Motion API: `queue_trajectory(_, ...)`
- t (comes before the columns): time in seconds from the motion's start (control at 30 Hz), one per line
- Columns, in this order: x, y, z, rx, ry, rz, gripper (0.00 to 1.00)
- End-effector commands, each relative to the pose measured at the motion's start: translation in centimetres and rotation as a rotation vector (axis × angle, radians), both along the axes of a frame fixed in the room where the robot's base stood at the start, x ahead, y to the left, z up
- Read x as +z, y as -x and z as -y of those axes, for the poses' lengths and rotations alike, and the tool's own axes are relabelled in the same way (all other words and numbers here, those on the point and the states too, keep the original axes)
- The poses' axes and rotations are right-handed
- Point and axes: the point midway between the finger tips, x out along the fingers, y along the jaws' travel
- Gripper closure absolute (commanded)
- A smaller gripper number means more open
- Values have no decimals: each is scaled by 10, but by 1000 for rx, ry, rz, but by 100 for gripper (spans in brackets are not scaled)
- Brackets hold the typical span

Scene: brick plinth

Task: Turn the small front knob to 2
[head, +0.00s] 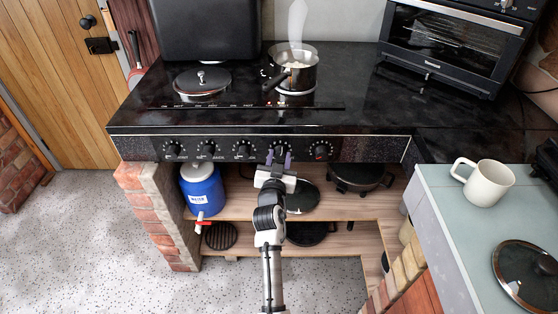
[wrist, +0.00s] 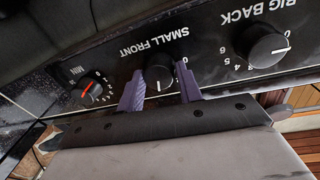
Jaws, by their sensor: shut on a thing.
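The small front knob (wrist: 160,74) is black with a white pointer line, on the dark stove panel under the upside-down label "SMALL FRONT" in the wrist view. My gripper (wrist: 160,92) has one purple finger on each side of it and is shut on it. The pointer line points down in the wrist picture, toward my gripper. A 0 shows beside the knob; the fingers hide most of the other numbers, so I cannot read the setting. In the head view my gripper (head: 279,156) is at the panel, with the knob (head: 280,147) between its fingertips.
The big back knob (wrist: 267,46) and a red-marked MIN knob (wrist: 92,90) flank it closely. A steaming pot (head: 297,75) stands on the cooktop above. Below are shelves with a blue water container (head: 202,188) and pans. A mug (head: 487,184) stands on the right counter.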

Motion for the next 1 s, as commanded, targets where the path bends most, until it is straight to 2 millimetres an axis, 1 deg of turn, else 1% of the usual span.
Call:
queue_trajectory(0.3, 0, 0, 0, -1, 297, 2, 87)
queue_trajectory(0.6, 1, 0, 1, -1, 558, 1, 87)
queue_trajectory(0.8, 2, -1, 1, 0, 686, 3, 87)
queue_trajectory(1.0, 1, -1, 1, -1, 768, 4, 87)
